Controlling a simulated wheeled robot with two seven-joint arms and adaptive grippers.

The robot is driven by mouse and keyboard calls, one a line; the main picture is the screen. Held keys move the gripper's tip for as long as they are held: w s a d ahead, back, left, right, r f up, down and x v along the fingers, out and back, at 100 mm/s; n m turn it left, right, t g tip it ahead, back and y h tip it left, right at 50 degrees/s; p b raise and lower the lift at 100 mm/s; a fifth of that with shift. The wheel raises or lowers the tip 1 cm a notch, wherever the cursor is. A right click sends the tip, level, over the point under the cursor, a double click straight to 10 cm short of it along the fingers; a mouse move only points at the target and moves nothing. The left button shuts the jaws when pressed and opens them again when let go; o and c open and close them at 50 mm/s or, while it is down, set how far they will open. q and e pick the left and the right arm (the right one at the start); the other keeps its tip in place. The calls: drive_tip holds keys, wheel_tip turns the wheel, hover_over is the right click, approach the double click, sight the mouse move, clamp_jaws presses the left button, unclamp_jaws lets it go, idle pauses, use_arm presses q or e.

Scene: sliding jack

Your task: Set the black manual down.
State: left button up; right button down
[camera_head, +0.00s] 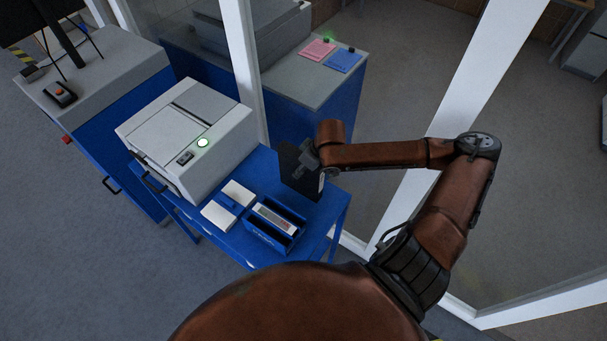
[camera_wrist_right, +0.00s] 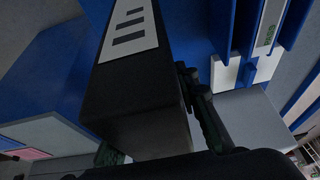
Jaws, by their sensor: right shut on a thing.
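The black manual (camera_head: 299,178) is held on edge by my right gripper (camera_head: 308,157), at the right end of the blue table (camera_head: 322,212). In the right wrist view the manual (camera_wrist_right: 125,100) is a thick black block with a white label (camera_wrist_right: 130,30) bearing dark bars. My right gripper's fingers (camera_wrist_right: 155,130) are shut on it from both sides. The manual's lower edge is close to the tabletop; I cannot tell whether it touches. My left gripper is not in view.
A blue bin (camera_head: 274,226) holding a pale labelled item stands left of the manual. White pieces (camera_head: 222,213) with a blue part lie beside it. A white machine (camera_head: 190,135) with a green light is at the left. A glass partition's white post (camera_head: 243,65) rises behind.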

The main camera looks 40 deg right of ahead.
drive_tip(key=f, duration=0.2)
drive_tip(key=f+p, duration=0.1)
drive_tip(key=shift+s+d, duration=0.3)
drive_tip(key=shift+w+f, duration=0.1)
drive_tip(key=shift+f, duration=0.25)
drive_tip(key=c, duration=1.5)
unclamp_jaws()
drive_tip(key=shift+f, duration=0.15)
drive_tip(key=shift+v, duration=6.15)
drive_tip(key=shift+a, duration=0.1)
